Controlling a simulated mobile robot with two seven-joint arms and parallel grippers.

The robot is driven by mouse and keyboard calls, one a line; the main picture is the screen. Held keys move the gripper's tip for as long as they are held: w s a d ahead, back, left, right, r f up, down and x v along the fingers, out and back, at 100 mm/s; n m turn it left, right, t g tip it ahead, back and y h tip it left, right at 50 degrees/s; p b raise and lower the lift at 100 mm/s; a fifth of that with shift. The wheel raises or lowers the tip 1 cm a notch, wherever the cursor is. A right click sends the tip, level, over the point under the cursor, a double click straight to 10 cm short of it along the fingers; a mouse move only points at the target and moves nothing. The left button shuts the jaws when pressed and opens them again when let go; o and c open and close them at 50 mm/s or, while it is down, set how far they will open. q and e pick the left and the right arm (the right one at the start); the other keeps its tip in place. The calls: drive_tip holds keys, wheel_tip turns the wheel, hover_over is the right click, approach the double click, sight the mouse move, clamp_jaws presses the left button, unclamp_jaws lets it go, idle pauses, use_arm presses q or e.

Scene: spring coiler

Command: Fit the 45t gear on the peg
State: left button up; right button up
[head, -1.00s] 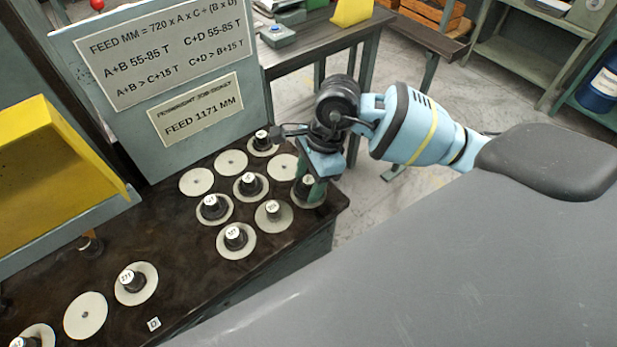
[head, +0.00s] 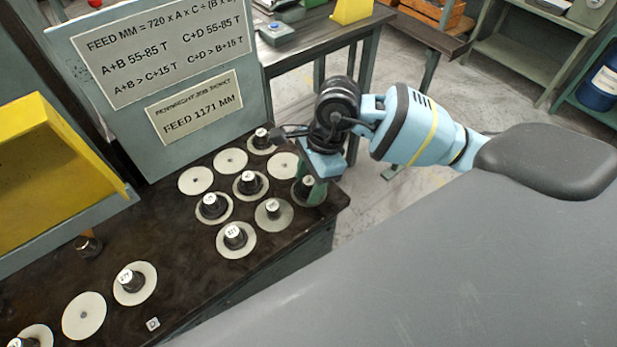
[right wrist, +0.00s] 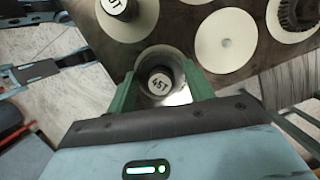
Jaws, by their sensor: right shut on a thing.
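In the head view my right gripper (head: 312,190) is at the right end of the dark table, and the gear (head: 305,184) is partly hidden by a finger. I cannot tell whether the gear is clear of the table. A dark upright peg-like part (head: 88,245) stands at the table's left, near the yellow guard. My left gripper is not in view.
Several pale discs (head: 196,181) lie around the gripper, some with capped dark gears (head: 211,205) on them. More stand at the front left, near a tag marked D (head: 153,324). A sign panel (head: 196,118) rises behind. The table's middle is mostly clear.

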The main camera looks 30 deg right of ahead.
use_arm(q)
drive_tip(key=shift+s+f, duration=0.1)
use_arm(e)
drive_tip(key=shift+f, duration=0.15)
drive_tip(key=o, duration=1.3)
drive_tip(key=v, duration=0.7)
drive_tip(key=shift+d+r, duration=0.15)
drive_tip(key=shift+r, duration=0.2)
drive_tip(key=shift+r, duration=0.1)
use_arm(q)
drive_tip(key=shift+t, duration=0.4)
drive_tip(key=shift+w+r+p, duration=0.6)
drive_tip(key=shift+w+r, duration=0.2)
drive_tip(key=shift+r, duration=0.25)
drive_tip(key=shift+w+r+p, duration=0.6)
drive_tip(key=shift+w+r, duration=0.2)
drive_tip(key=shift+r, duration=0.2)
use_arm(e)
drive_tip(key=shift+r, duration=2.95)
